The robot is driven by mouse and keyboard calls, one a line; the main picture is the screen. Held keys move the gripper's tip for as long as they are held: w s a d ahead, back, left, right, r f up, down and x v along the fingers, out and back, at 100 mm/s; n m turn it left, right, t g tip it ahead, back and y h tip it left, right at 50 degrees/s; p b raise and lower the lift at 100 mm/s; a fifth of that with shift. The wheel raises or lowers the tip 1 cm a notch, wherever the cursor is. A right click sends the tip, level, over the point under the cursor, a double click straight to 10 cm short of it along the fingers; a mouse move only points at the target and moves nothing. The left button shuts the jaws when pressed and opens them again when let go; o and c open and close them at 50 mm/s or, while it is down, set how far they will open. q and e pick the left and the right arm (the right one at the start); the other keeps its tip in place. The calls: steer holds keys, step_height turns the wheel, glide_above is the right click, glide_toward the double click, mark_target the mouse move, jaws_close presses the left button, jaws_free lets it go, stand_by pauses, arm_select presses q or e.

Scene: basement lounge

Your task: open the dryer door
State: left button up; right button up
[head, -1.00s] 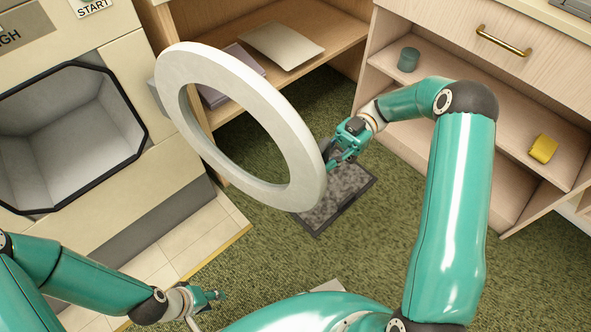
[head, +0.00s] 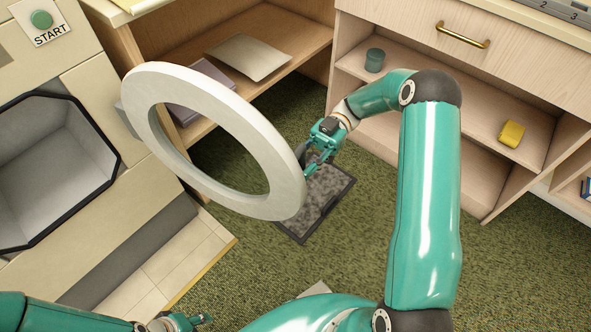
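The dryer door (head: 278,150) is a thick white ring and stands swung wide open, out over the green carpet. Its hinge (head: 127,120) is at its left side, by the dryer front. The dryer opening (head: 52,165), with a black angular rim, shows uncovered at the left. My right gripper (head: 308,165) is at the door's far right edge, partly behind the ring; whether it touches the door or how its fingers are set is unclear. My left gripper (head: 200,319) is low at the bottom edge, away from the door, small and partly cut off.
A green START button (head: 42,19) is above the opening. Behind the door is a wooden shelf (head: 292,67) with a laptop-like grey sheet (head: 248,56). A shelf unit (head: 465,105) stands at right. A dark mat (head: 327,198) lies on the carpet beneath my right gripper.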

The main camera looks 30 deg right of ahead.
step_height(320, 180, up, 9)
steer(key=shift+r, duration=0.1)
stand_by(0.3)
stand_by(0.4)
